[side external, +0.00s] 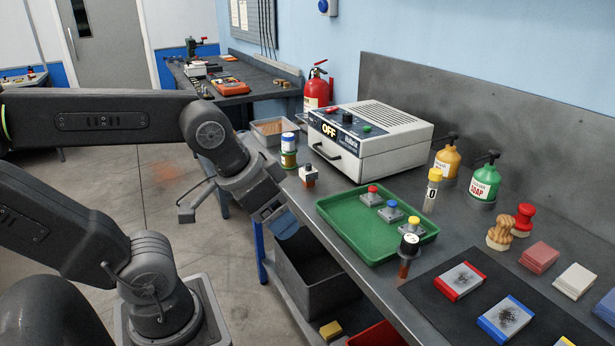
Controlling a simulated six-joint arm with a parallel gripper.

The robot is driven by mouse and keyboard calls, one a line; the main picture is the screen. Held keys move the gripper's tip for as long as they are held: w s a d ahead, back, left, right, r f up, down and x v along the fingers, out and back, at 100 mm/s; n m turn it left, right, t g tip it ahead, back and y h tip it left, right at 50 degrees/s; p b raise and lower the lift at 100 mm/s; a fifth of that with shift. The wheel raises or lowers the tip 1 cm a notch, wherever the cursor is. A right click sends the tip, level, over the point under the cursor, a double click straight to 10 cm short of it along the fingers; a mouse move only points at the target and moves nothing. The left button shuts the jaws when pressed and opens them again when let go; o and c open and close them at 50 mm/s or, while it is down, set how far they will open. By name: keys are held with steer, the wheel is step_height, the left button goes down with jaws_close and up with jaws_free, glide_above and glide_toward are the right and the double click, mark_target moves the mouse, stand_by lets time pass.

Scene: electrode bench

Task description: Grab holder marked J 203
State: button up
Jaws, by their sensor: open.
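No marking J 203 can be read in the side external view, so I cannot tell which piece is that holder. Upright pieces on the bench include a black-topped one (408,255) at the tray's front corner, a yellow-capped one with a partly readable label (432,192), and a small grey-and-brown one (308,176) left of the tray. The green tray (335,213) bears small grey blocks with a red knob (372,194), a blue knob (391,211) and a yellow knob (412,227). My gripper (283,226) is open, off the bench's front edge, apart from all of these.
A white box reading OFF (385,145) stands behind the tray. Soap bottles (485,182) stand at the back. A dark mat (425,285) with framed pads lies at right. A jar (288,152) stands at the bench's left end. A grey bin (300,285) is below.

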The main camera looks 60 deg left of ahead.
steer(key=shift+o, duration=0.4)
steer(key=w+a+r+n+g+y, duration=0.1)
steer(key=w+a+r+n, duration=0.15)
steer(key=w+a, duration=0.2)
steer(key=w+a+r+n+g+y, duration=0.1)
steer(key=w+a+n, duration=0.25)
steer(key=w, duration=0.25)
steer(key=n+g+y, duration=0.2)
steer(key=n+g, duration=0.2)
steer(key=n, duration=0.8)
glide_toward(310, 167)
steer(key=x, duration=0.6)
steer(key=shift+w+a+f, duration=0.15)
steer(key=shift+a+f, duration=0.05)
steer(key=shift+f, duration=0.1)
steer(key=shift+x, duration=2.95)
steer(key=shift+c, duration=0.2)
